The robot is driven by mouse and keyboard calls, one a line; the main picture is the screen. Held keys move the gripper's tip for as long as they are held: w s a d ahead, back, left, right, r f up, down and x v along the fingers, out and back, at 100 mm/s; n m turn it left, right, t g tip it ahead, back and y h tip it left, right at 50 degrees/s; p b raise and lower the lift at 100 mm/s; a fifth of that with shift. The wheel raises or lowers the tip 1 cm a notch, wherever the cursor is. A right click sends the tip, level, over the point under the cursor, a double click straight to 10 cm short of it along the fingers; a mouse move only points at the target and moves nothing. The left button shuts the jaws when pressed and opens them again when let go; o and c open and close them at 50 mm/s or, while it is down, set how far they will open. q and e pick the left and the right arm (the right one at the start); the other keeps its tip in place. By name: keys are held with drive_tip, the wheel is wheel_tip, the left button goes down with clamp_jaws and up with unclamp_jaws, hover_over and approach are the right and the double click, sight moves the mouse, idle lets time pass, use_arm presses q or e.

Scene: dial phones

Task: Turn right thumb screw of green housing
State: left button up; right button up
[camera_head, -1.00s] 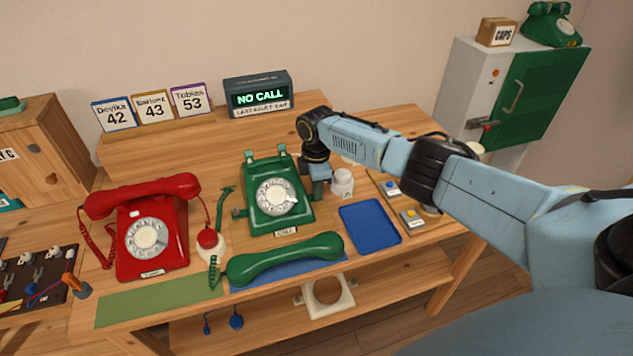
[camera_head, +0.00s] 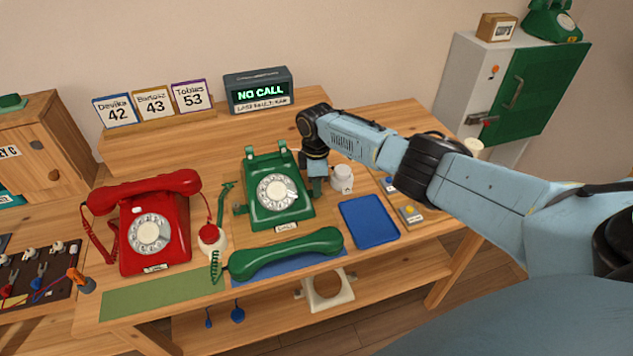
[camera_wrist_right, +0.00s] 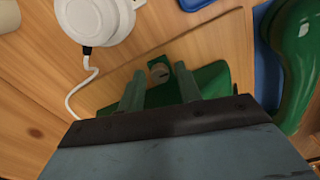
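The green housing (camera_head: 280,215) is the body of a green dial phone standing on the table, with its handset (camera_head: 286,254) lying in front. My right gripper (camera_head: 317,189) points down at the housing's right side and hides the right thumb screw in the head view. In the right wrist view, the round grey thumb screw (camera_wrist_right: 159,72) shows in front of the green housing (camera_wrist_right: 214,78). The two fingers of my right gripper (camera_wrist_right: 160,86) are apart, one on each side of the screw, with gaps visible. A left thumb screw (camera_head: 239,210) sticks out on the other side. My left gripper is out of view.
A white round device (camera_wrist_right: 95,18) with a cable lies close to my right gripper. A blue tray (camera_head: 369,221) is right of the housing. A red phone (camera_head: 153,235) stands at left. The handset's end (camera_wrist_right: 296,60) also shows in the wrist view.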

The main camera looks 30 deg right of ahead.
drive_tip(key=shift+o, duration=0.4)
drive_tip(key=shift+r, duration=0.35)
wheel_tip(320, 180, up, 13)
drive_tip(key=p, duration=0.2)
drive_tip(key=shift+f+p, duration=0.15)
drive_tip(key=shift+p, duration=0.15)
